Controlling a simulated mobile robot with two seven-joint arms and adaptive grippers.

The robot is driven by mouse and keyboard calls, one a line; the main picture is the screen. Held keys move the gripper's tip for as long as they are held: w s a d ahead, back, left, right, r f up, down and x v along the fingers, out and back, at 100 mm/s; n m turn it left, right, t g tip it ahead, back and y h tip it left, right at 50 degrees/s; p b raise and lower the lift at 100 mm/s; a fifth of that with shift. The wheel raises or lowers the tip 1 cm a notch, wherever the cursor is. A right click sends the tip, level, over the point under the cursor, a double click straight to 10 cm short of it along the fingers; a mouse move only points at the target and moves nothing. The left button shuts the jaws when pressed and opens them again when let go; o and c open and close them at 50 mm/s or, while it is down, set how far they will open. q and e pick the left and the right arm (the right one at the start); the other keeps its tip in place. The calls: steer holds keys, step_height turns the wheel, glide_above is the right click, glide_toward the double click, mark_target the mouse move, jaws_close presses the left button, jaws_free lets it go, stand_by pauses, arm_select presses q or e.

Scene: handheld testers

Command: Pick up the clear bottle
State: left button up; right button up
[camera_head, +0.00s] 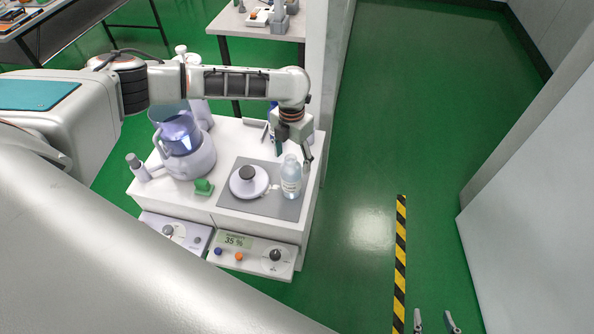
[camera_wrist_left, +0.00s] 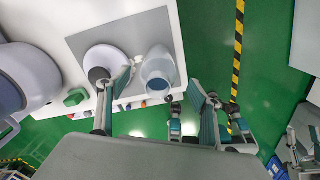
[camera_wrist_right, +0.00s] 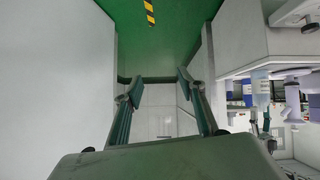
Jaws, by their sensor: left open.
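The clear bottle (camera_head: 291,182) stands upright on a grey mat (camera_head: 238,201) on the white bench, just right of a round white device with a dark knob (camera_head: 247,174). My left gripper (camera_head: 293,154) is open above the bottle, pointing down, with its fingers apart around the bottle's upper end. In the left wrist view the bottle (camera_wrist_left: 158,74) shows between the two spread fingers (camera_wrist_left: 162,88); contact cannot be made out. My right gripper (camera_head: 436,322) is at the bottom right of the head view, away from the bench. In the right wrist view its fingers (camera_wrist_right: 155,86) are apart and empty.
A large jug-like device (camera_head: 184,150) stands at the bench's left, with a small green object (camera_head: 204,187) nearby. A control panel (camera_head: 252,256) is at the bench front. A wall post (camera_head: 325,60) rises behind.

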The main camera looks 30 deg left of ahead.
mark_target(291, 173)
arm_select(q)
steer(key=shift+w+f, duration=0.1)
steer(key=shift+f, duration=0.5)
steer(key=f, duration=0.1)
steer(key=f+b, duration=0.1)
steer(key=f, duration=0.1)
steer(key=s+f, duration=0.1)
steer(key=f, duration=0.1)
steer(key=shift+a+f+b, duration=0.15)
steer(key=shift+b, duration=0.15)
steer(key=shift+w+f, duration=0.1)
steer(key=shift+f, duration=0.4)
steer(key=c, duration=1.5)
steer(key=shift+w, duration=0.1)
steer(key=shift+c, duration=0.5)
arm_select(e)
steer(key=shift+s+d+f, duration=0.15)
steer(key=shift+s+f, duration=0.3)
steer(key=shift+f, duration=0.35)
